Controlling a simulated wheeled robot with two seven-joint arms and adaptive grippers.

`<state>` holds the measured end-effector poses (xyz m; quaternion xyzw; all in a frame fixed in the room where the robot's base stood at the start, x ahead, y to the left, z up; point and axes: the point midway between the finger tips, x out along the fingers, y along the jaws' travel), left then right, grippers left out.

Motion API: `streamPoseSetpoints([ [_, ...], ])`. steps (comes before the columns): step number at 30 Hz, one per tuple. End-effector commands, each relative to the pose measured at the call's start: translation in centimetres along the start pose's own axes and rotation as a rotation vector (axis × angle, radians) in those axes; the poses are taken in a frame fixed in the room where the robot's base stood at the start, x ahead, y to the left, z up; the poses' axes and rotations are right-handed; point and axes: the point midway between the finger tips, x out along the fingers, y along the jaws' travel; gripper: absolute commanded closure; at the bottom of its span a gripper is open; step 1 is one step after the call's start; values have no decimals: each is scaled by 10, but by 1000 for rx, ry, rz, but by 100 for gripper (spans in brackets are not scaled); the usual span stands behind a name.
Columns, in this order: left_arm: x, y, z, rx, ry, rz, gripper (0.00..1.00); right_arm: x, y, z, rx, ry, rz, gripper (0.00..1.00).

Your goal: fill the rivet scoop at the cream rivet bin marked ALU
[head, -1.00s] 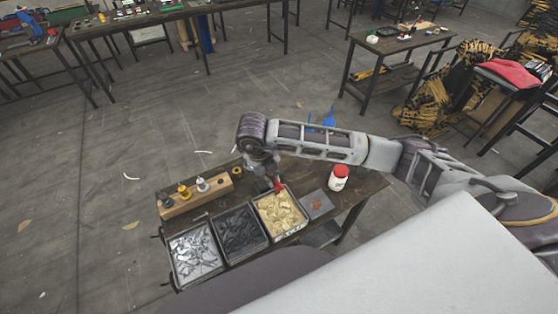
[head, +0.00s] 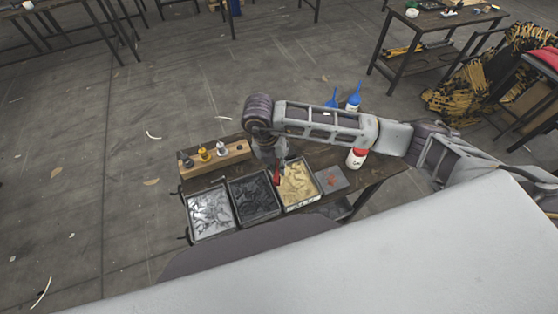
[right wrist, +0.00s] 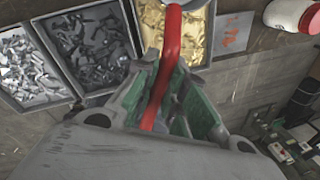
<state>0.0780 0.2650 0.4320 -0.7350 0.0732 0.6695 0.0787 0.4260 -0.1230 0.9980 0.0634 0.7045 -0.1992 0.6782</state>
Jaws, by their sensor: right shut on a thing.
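My right gripper (head: 271,160) is shut on the red handle of the rivet scoop (head: 277,175). In the right wrist view the red handle (right wrist: 170,60) runs up from between the green-lined fingers (right wrist: 165,115); a little of the scoop's grey end shows at the top edge. The handle hangs over the left side of the bin of cream-gold rivets (head: 303,207), near its border with the dark-rivet bin. The label on this bin's front is too small to read. Whether the scoop's end touches or holds rivets cannot be told. My left gripper is out of view.
A dark-rivet bin (head: 256,221) and a silver-rivet bin (head: 212,235) stand to the left. A wooden block (head: 228,160) with small bottles lies behind. A flat grey plate (head: 332,188) and a white bottle with red cap (head: 357,159) are to the right.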

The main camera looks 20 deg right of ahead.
Motion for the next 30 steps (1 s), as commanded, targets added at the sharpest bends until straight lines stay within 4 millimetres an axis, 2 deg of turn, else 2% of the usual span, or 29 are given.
streamPoseSetpoints([
  [30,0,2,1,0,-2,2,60,-3,7,-10,821,163,0,100],
])
